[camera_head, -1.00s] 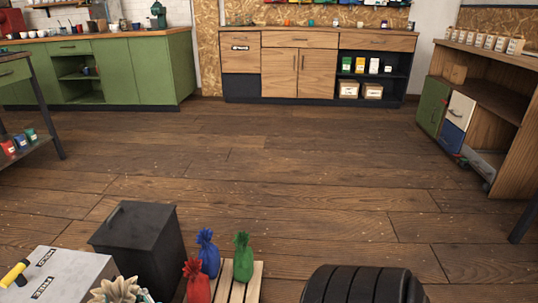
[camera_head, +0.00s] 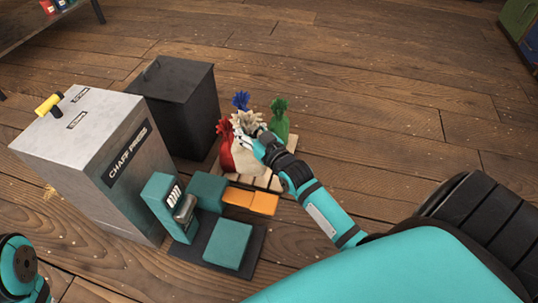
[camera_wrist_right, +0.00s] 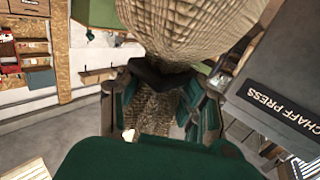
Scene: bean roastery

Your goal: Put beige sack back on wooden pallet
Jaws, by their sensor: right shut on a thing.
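The beige sack (camera_head: 246,158) is at the wooden pallet (camera_head: 270,183), between the red sack (camera_head: 226,150) and the green sack (camera_head: 280,121), with the blue sack (camera_head: 241,101) behind it. It looks upright, but I cannot tell whether its base rests on the slats. My right gripper (camera_head: 257,139) is shut on its gathered neck. In the right wrist view the beige sack (camera_wrist_right: 190,30) fills the top middle, and my right gripper (camera_wrist_right: 165,82) closes around its neck. My left gripper is out of view.
The grey chaff press (camera_head: 95,150) stands left of the pallet, with a black bin (camera_head: 178,105) behind it. Open wooden floor lies behind and to the right.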

